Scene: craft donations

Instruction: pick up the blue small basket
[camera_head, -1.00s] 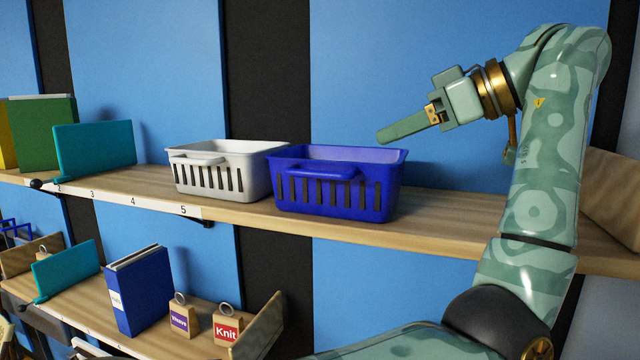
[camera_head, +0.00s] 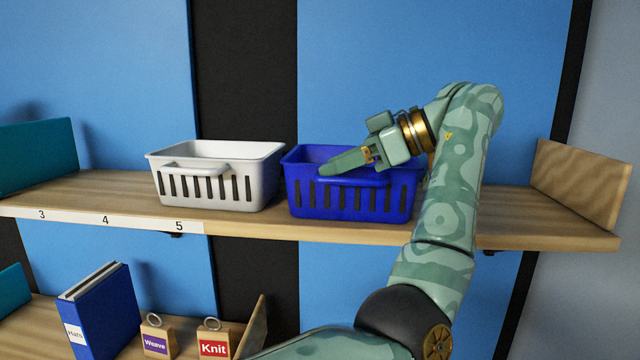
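The blue small basket (camera_head: 345,200) stands upright on the upper wooden shelf, right of the white basket. It has slotted sides and a front handle. My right gripper is not in view.
A white basket (camera_head: 215,180) stands close on the left with a narrow gap. The upper shelf (camera_head: 120,190) ends at a wooden end panel (camera_head: 578,185) on the right. A lower shelf holds a blue binder (camera_head: 104,312) and tagged blocks labelled Weave (camera_head: 158,338) and Knit (camera_head: 213,340).

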